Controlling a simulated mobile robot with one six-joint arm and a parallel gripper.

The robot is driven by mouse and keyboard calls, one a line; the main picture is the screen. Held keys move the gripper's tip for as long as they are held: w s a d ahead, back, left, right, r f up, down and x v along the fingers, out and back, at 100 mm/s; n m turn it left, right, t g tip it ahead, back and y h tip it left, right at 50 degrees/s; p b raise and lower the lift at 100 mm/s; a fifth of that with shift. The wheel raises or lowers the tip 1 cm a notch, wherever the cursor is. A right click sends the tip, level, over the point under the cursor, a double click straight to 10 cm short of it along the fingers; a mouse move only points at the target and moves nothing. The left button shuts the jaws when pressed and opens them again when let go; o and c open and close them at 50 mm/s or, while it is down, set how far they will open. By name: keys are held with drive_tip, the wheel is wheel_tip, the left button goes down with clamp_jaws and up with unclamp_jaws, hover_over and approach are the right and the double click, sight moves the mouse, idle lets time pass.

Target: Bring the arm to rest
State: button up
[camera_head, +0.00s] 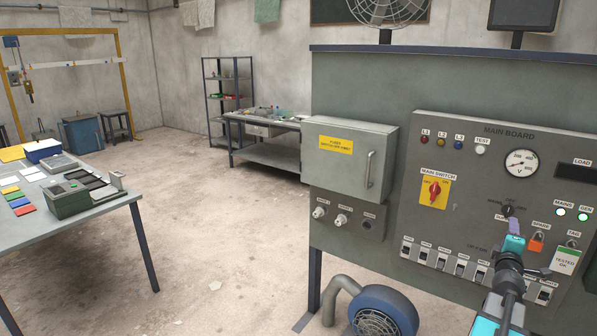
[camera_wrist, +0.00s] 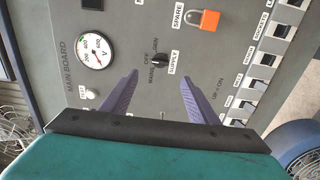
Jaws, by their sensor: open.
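My gripper (camera_head: 515,226) is in front of the main board (camera_head: 465,130), at the lower right of the head view. In the wrist view its two purple fingers (camera_wrist: 160,84) stand wide apart with nothing between them but the panel behind. A black selector knob (camera_wrist: 159,60) shows just beyond the gap between the fingertips; I cannot tell how far off it is. The knob (camera_head: 508,211) also shows just above the gripper in the head view. My arm comes up from the lower right and hides part of the panel.
An orange padlock (camera_head: 536,241) and a row of switches (camera_head: 441,261) are close to my gripper. A blue blower (camera_head: 385,312) stands on the floor below. A grey box (camera_head: 349,158) juts out at left. The floor (camera_head: 210,225) between panel and left table (camera_head: 110,212) is mostly clear.

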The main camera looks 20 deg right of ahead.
drive_tip(key=w+a+f+n+t+y+b, duration=0.1)
drive_tip(key=w+a+f+n+y, duration=0.15)
drive_tip(key=w+a+f, duration=0.65)
drive_tip(key=w+a+f+n+t+y, duration=0.1)
drive_tip(key=w+a+f+t+y, duration=0.15)
drive_tip(key=w+a+f, duration=0.65)
drive_tip(key=w+a+f+m+g+y+b, duration=0.1)
drive_tip(key=w+a+f+g+y, duration=0.1)
drive_tip(key=a+f, duration=0.9)
drive_tip(key=w+a+f+m+g+y, duration=0.1)
drive_tip(key=w+a+f+g+y, duration=0.1)
drive_tip(key=a+f, duration=0.95)
drive_tip(key=s+a+f+m+g+y, duration=0.25)
drive_tip(key=s+a+f+g, duration=0.45)
drive_tip(key=s+a+f, duration=1.2)
drive_tip(key=s+a+m+g+y, duration=0.1)
drive_tip(key=s+a+m+g, duration=0.2)
drive_tip(key=s, duration=0.8)
drive_tip(key=s+a+f+m+g+y, duration=0.1)
drive_tip(key=s+a+m+g+y, duration=0.1)
drive_tip(key=s+a+g, duration=0.3)
drive_tip(key=s+a+m+b, duration=0.1)
drive_tip(key=s+a, duration=0.2)
drive_tip(key=s, duration=0.3)
drive_tip(key=shift+g, duration=0.35)
